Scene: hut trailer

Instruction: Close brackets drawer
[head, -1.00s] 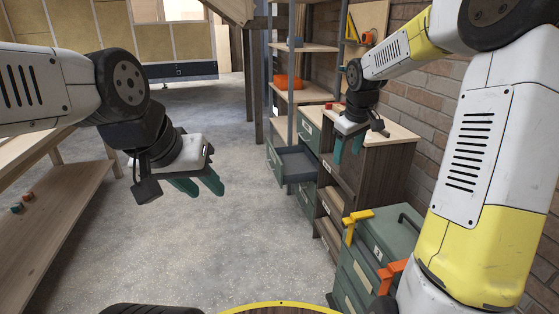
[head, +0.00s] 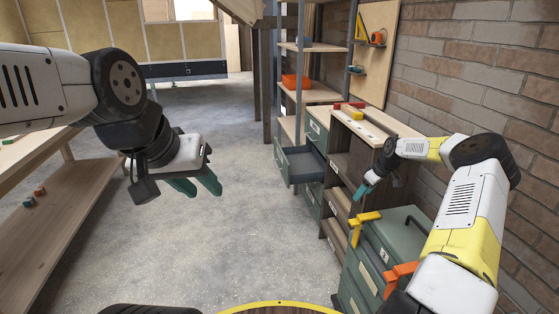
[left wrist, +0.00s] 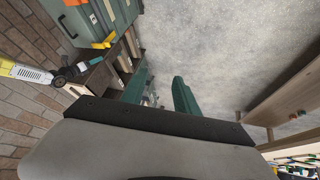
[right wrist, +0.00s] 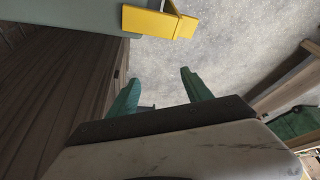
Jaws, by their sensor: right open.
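A green drawer cabinet (head: 316,132) stands along the right side. One drawer (head: 303,166) is pulled well out of it, its grey inside showing and empty as far as I can see. I cannot read its label. My right gripper (head: 362,190) is nearer to me than the drawer, beside the brown shelf unit and apart from the drawer. In the right wrist view its fingers (right wrist: 161,84) are spread with nothing between them. My left gripper (head: 196,187) hangs over the floor left of the drawer. Its fingers (left wrist: 160,82) are apart and empty.
A brown wooden shelf unit (head: 342,166) stands between the cabinet and a green toolbox (head: 392,232) with yellow (head: 362,222) and orange clamps (head: 398,272). A workbench (head: 60,205) is on the left. The concrete floor (head: 235,215) between is clear.

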